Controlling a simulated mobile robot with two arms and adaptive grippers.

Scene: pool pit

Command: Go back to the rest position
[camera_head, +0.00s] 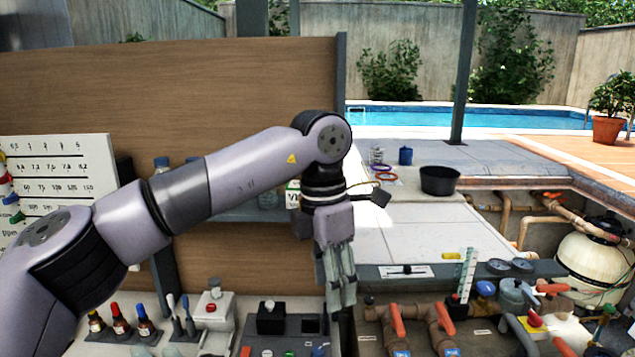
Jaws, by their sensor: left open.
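My left arm comes in from the left and bends down at the wrist. My left gripper (340,290) points down, open, with nothing visible between its fingers. It hangs in front of the gap between the control bench on the left and the pipe bench on the right. I cannot tell its exact height above them. My right gripper is not in view.
Below left are dropper bottles (120,322) and a control box (285,335). At right are valves with orange handles (397,320), pipes and a cream filter tank (590,262). A black bucket (440,181) stands behind on paving. A wooden panel (200,90) rises behind the arm.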

